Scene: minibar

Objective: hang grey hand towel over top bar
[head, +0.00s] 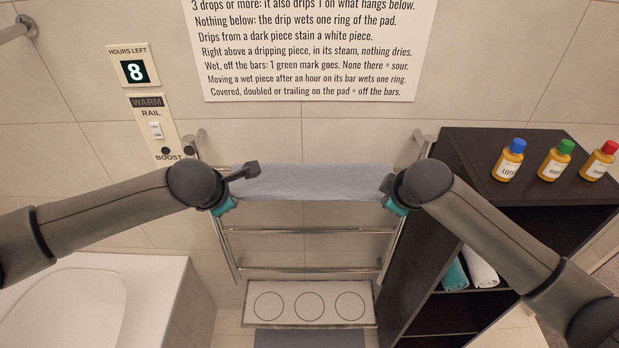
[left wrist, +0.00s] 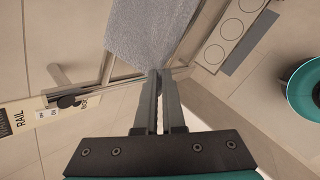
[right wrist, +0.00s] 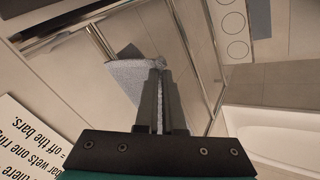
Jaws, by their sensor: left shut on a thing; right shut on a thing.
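The grey hand towel (head: 310,182) is stretched level between my two grippers at the height of the rail's top, hiding the top bar behind or under it. My left gripper (head: 226,205) is shut on the towel's left end; the towel (left wrist: 150,35) runs from the fingertips (left wrist: 158,75) in the left wrist view. My right gripper (head: 392,198) is shut on its right end, also seen in the right wrist view, where the towel (right wrist: 130,78) meets the fingertips (right wrist: 158,68). The heated rail (head: 305,231) shows lower bars bare. I cannot tell whether the towel touches the top bar.
A pad with three rings (head: 309,287) lies below the rail. A dark shelf (head: 470,160) stands close on the right, with three bottles (head: 556,160) on top and rolled towels (head: 478,268) inside.

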